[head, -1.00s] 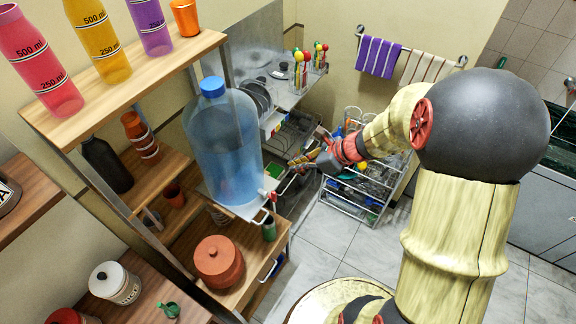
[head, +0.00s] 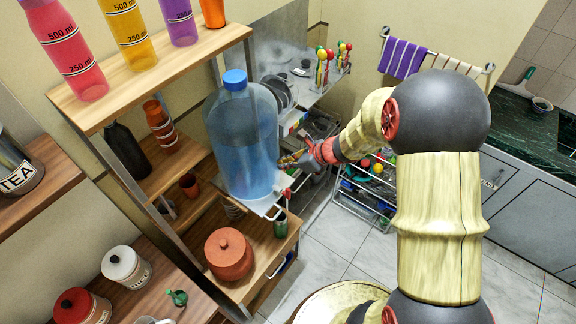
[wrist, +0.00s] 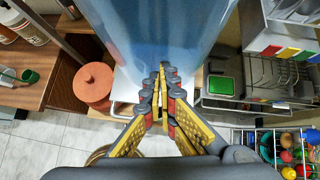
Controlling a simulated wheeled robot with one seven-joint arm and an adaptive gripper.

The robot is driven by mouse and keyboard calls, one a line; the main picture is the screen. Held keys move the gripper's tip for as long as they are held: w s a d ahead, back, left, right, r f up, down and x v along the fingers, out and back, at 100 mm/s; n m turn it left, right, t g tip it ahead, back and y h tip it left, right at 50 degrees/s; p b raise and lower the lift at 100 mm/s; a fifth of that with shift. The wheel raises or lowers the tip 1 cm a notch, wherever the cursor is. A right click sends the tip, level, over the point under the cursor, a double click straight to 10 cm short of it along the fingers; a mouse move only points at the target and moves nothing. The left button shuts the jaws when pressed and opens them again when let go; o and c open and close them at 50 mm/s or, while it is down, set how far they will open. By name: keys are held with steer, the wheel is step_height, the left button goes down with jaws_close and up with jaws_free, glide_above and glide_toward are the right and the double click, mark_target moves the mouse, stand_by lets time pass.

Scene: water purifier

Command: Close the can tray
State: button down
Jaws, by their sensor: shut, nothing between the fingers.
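The blue water can (head: 240,140) with a blue cap stands upright on a pale can tray (head: 266,206), which sticks out from the wooden shelf unit. A red-handled tap (head: 287,193) sits at the tray's outer corner. My gripper (head: 288,160) is beside the can's right side, above the tray's outer end. In the wrist view my gripper (wrist: 162,88) has its fingers together and empty, pointing at the can (wrist: 160,35), which fills the upper middle. Contact with the can cannot be told. The tray (wrist: 122,108) shows only in part, behind the fingers.
An orange lidded pot (head: 229,253) stands on the shelf below the can. A dish rack cart (head: 365,190) stands behind my arm. Tiled floor (head: 335,235) is clear at the front right.

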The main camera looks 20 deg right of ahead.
steer(key=w+a, duration=0.5)
steer(key=w, duration=0.2)
steer(key=shift+w+a+r, duration=0.15)
steer(key=shift+w+a, duration=0.1)
steer(key=shift+d, duration=0.1)
